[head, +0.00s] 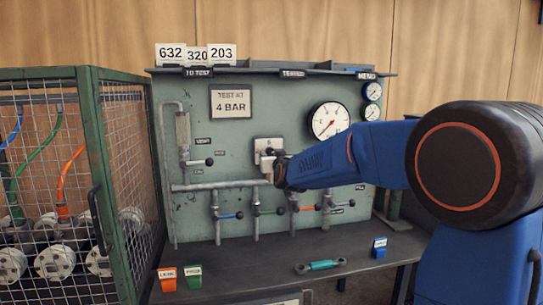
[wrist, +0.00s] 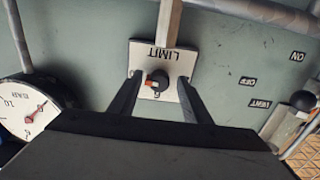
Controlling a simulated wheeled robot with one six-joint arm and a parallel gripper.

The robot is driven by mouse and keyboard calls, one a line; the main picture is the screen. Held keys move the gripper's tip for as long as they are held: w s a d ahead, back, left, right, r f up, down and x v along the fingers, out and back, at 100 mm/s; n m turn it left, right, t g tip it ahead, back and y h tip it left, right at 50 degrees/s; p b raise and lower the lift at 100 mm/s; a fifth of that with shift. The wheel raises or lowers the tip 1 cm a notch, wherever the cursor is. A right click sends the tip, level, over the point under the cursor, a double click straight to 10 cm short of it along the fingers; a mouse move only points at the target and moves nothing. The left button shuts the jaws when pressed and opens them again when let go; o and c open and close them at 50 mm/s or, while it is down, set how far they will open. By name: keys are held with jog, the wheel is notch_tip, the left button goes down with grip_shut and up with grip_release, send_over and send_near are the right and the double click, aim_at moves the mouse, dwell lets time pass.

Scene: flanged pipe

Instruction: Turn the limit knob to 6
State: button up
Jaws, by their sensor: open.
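The limit knob (wrist: 158,81) is small and dark, with an orange mark on its left side in the wrist view. It sits on a white plate (wrist: 143,52) whose LIMIT label appears upside down there. A digit shows just below the knob, too small to read surely. My gripper (wrist: 158,78) is open, one dark finger on each side of the knob. I cannot tell whether the fingers touch it. In the head view my gripper (head: 277,170) is at the panel, covering the knob; part of the white plate (head: 267,144) shows above it.
A large gauge (head: 329,120) is on the panel (head: 235,150), right of the plate. Pipes (head: 222,186) with several valve handles run below. A sign (head: 231,101) reads TEST AT 4 BAR. A mesh cage (head: 122,150) stands left. Orange (head: 167,279), green (head: 194,276) and blue (head: 379,247) tags stand on the bench.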

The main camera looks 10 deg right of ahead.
jog(key=shift+w, duration=0.4)
jog(key=c, duration=1)
jog(key=shift+c, duration=0.2)
